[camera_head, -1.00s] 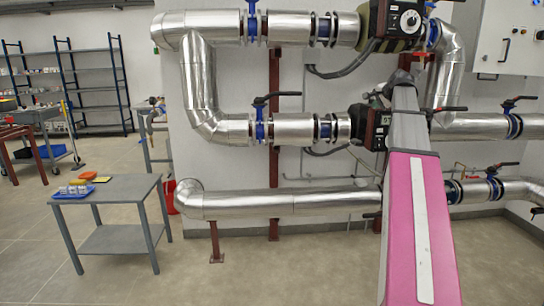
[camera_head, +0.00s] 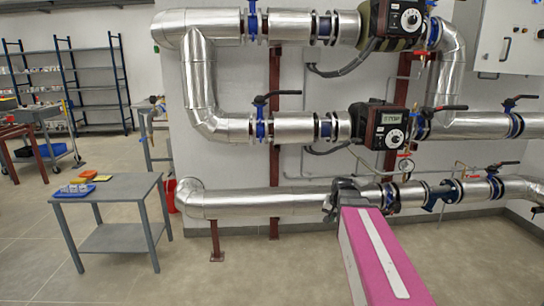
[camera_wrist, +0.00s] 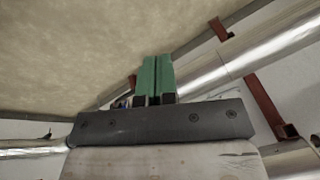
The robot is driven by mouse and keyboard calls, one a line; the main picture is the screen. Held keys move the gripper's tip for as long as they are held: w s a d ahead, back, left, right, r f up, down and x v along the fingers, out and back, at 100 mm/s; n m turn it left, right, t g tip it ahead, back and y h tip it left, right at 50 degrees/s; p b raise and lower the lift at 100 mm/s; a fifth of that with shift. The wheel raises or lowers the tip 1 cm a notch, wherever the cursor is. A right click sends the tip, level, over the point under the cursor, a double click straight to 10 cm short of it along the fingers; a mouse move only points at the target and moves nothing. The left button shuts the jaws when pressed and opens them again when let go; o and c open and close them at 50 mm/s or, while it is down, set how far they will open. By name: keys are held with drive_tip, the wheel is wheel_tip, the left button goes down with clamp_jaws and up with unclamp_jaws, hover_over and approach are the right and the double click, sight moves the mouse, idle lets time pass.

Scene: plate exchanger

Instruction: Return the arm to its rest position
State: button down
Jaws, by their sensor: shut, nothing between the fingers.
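My arm, with its pink and white link, reaches from the bottom of the head view toward the lowest pipe. Its far end is dark and sits in front of the lower silver pipe (camera_head: 260,202); I cannot make out the fingers there. In the wrist view my gripper (camera_wrist: 157,78) shows two green fingers side by side, shut with nothing between them. Pale floor and silver pipes (camera_wrist: 270,45) lie beyond the fingertips.
A pump with a display reading STOP (camera_head: 393,125) and an upper pump (camera_head: 405,18) sit on the pipes. A grey table (camera_head: 115,190) with a blue tray (camera_head: 74,191) stands left. Shelves (camera_head: 95,80) stand behind. The floor between table and arm is clear.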

drive_tip(key=s+a+f+n+g, duration=0.1)
drive_tip(key=s+a+f+n, duration=0.1)
drive_tip(key=s+f, duration=0.4)
drive_tip(key=s+a+f+n+g+h, duration=0.1)
drive_tip(key=s+a+f+n+g, duration=0.1)
drive_tip(key=s+f, duration=0.4)
drive_tip(key=s+a, duration=0.1)
drive_tip(key=s, duration=0.2)
drive_tip(key=shift+a, duration=0.3)
drive_tip(key=shift+s, duration=0.1)
idle(3.7)
